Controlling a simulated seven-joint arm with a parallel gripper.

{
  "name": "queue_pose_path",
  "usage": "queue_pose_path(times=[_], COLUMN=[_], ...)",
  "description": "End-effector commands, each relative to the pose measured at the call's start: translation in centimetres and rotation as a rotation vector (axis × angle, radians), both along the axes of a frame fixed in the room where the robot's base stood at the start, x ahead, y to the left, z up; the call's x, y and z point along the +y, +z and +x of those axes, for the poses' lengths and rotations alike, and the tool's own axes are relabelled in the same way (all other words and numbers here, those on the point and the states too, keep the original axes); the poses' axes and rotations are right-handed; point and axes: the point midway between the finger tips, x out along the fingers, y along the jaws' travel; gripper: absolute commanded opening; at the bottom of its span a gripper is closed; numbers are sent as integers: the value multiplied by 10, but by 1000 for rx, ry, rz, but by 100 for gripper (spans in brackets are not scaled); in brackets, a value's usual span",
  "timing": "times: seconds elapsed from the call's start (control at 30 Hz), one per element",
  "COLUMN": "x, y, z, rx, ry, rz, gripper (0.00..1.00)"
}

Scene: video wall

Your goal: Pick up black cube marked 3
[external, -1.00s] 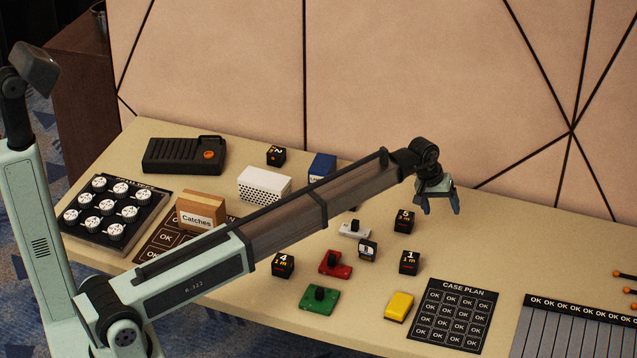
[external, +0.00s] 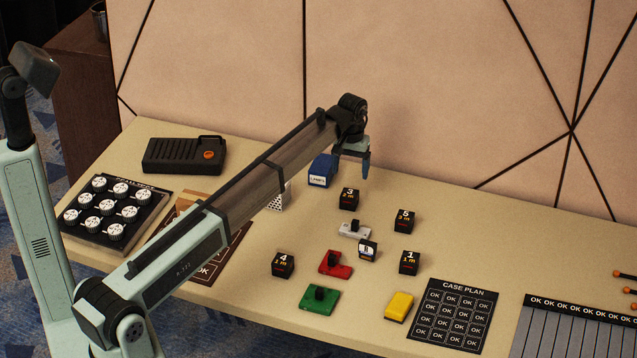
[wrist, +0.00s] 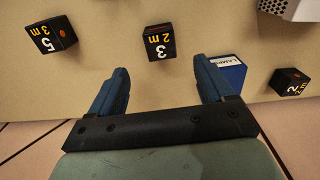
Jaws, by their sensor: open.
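The black cube marked 3 (external: 348,199) sits on the table near the back middle, with white and orange lettering "3 2 m" on its face. In the wrist view the cube (wrist: 159,42) lies beyond the fingertips, between their lines, apart from both. My gripper (external: 356,172) hangs above the table close behind the cube, with its fingers pointing down. The wrist view shows my gripper (wrist: 162,80) open, with nothing between its blue fingers.
Similar black cubes marked 5 (external: 404,221), 1 (external: 409,262) and 4 (external: 283,265) stand nearby. A blue box (external: 321,171) is close on the left. A grey piece (external: 354,230) lies in front. A wall stands behind the table.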

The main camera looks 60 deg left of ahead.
Motion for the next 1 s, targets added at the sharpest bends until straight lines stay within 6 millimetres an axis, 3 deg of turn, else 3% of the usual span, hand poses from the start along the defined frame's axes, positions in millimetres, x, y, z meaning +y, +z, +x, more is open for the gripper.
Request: queue_pose_path(times=[0.23,0.57,0.83,1.0], x=[0,0,0,0], y=[-43,-63,-98,-107], z=[0,0,-1,-1], rx=[1,-1,0,-1], ry=[0,0,0,0], rz=[-1,0,0,0], gripper=[81,81,81,81])
